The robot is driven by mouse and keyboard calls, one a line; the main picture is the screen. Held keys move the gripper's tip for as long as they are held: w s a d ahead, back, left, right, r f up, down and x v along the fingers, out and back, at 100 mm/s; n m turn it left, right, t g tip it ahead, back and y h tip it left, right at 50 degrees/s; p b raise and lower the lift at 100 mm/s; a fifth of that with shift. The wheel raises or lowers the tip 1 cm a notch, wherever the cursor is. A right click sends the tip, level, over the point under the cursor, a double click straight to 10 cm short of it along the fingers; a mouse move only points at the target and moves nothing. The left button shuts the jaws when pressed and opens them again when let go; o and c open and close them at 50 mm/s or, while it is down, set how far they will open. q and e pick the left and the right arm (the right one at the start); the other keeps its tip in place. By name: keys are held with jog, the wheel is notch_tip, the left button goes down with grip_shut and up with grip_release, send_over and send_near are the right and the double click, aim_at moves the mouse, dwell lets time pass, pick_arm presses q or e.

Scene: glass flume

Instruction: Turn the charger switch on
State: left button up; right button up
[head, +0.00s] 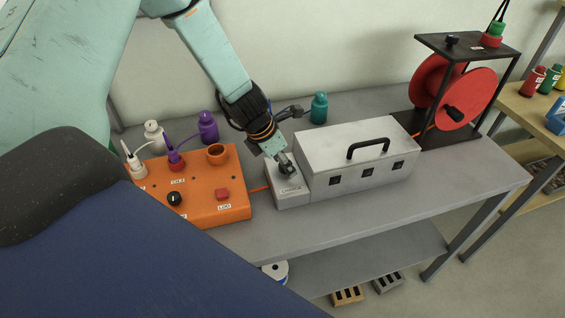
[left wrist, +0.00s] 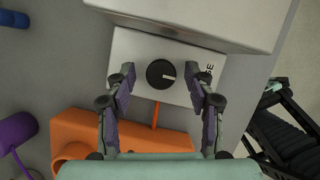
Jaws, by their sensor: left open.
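The charger is a small light-grey box (head: 289,194) with a printed label on its front, beside the larger silver case. Its switch is a round black knob (left wrist: 161,74) with a white pointer mark, seen from above in the left wrist view. The mark points right, toward the partly hidden lettering. My left gripper (head: 286,168) is over the box, pointing down. In the left wrist view its fingers (left wrist: 161,87) are apart, one on each side of the knob, with gaps between them and it. My right gripper is not in view.
An orange control box (head: 205,205) stands left of the charger, joined by an orange cable. The silver case (head: 357,158) with a black handle stands close on the right. A teal bottle-shaped object (head: 319,109) stands behind. A red reel (head: 462,97) in a black frame is farther right.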

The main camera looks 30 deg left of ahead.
pick_arm(q)
jog(key=shift+w+d, duration=0.1)
jog(key=shift+c, duration=0.6)
jog(key=shift+s+r, duration=0.1)
jog(key=shift+s, duration=0.1)
jog(key=c, duration=0.4)
grip_shut()
